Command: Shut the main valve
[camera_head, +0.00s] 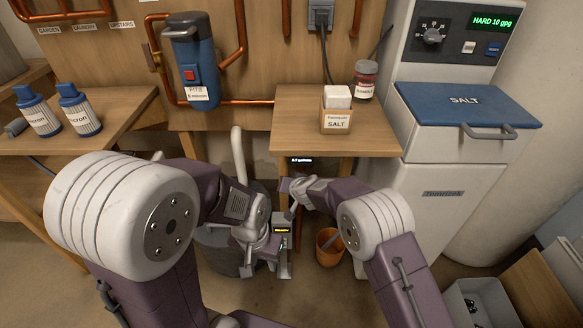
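No part is labelled as the main valve. A small brass fitting with a reddish lever (153,45) sits on the copper pipe left of the blue filter housing; I cannot tell whether it is the main valve. My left gripper (258,258) points down at the lower middle, over the grey bucket, far below that fitting. Its fingers are small and dark, and I cannot tell how far apart they are. My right arm's wrist (302,190) is folded inward near the table's front leg. Its fingers blend into the clutter by my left wrist, so their state is unclear.
The blue filter housing (191,60) hangs on the wooden wall. The small table (290,137) carries a salt box and jar. The softener (450,140) stands right. An orange bucket (330,250) is on the floor.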

